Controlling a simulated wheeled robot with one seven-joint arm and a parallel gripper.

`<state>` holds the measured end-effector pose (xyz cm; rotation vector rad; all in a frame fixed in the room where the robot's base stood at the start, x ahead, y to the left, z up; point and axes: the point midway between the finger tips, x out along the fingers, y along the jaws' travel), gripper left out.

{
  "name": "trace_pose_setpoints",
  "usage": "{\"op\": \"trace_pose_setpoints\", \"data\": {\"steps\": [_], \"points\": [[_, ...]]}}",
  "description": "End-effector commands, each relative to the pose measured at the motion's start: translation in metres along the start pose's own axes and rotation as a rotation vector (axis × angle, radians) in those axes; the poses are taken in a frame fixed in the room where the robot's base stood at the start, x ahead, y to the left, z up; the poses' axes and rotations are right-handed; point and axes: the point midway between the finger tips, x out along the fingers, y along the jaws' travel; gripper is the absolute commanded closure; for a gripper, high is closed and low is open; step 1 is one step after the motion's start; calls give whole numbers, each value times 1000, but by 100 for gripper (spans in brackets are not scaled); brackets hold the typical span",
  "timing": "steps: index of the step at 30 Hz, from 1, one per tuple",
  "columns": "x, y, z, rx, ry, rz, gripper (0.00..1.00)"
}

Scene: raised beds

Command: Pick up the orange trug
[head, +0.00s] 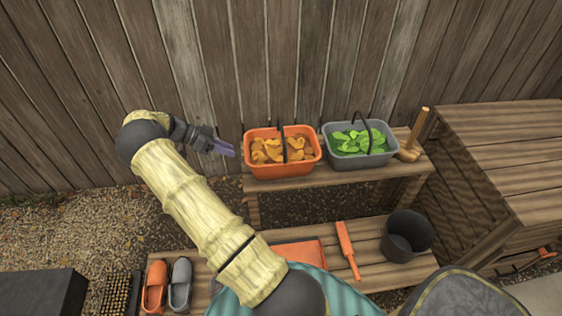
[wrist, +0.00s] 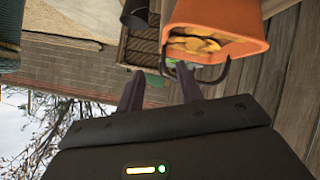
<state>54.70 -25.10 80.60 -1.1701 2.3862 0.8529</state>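The orange trug (head: 284,171) stands upright on the upper wooden shelf and holds orange, curved produce. Its dark handle (head: 284,146) arches over the middle. My gripper (head: 233,149) is just left of the trug in the head view, at about rim height and apart from it. In the wrist view the trug (wrist: 232,20) fills the top right, with its dark handle hanging near the fingertips. My gripper (wrist: 160,80) shows two separated fingers there, open with nothing held. I cannot tell whether a fingertip touches the handle.
A grey trug (head: 357,161) of green produce stands close to the right, with a wooden tool (head: 415,138) beyond it. A plank fence (head: 290,60) rises behind. The lower shelf holds clogs (head: 155,285), an orange-handled tool (head: 347,247) and a dark pot (head: 406,236).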

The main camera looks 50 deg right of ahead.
Motion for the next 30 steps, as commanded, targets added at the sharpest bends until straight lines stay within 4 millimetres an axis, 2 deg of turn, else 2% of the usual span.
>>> {"op": "trace_pose_setpoints", "data": {"steps": [1, 6, 20, 23, 30], "points": [[9, -12, 11, 63, 53, 15, 64], [16, -26, 18, 230, 168, 35, 64], [18, -27, 17, 259, 186, 37, 64], [29, -26, 14, 259, 186, 39, 64], [70, -23, 7, 257, 184, 39, 64]]}}
